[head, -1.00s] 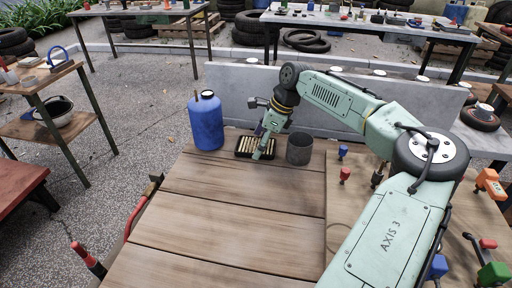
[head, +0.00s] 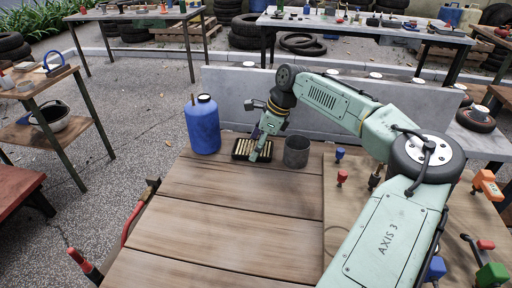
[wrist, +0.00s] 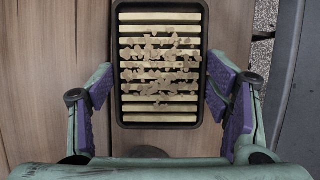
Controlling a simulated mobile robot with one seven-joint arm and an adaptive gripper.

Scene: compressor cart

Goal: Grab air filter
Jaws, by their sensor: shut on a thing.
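The air filter (head: 240,151) is a dark rectangular frame with pale slats, at the far end of the wooden cart top in the head view. In the wrist view the air filter (wrist: 160,17) fills the upper middle, with brown blotches across its slats. My gripper (head: 257,155) reaches down over it, partly hiding it. In the wrist view my gripper (wrist: 161,88) has its purple-padded fingers along the filter's left and right sides, shut on it. I cannot tell whether the filter is raised off the wood.
A blue can (head: 203,128) stands close left of the filter and a grey metal cup (head: 297,152) close right. A pale low wall (head: 225,95) runs behind the cart. The wooden top (head: 235,210) is clear in front; small coloured fittings sit to the right.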

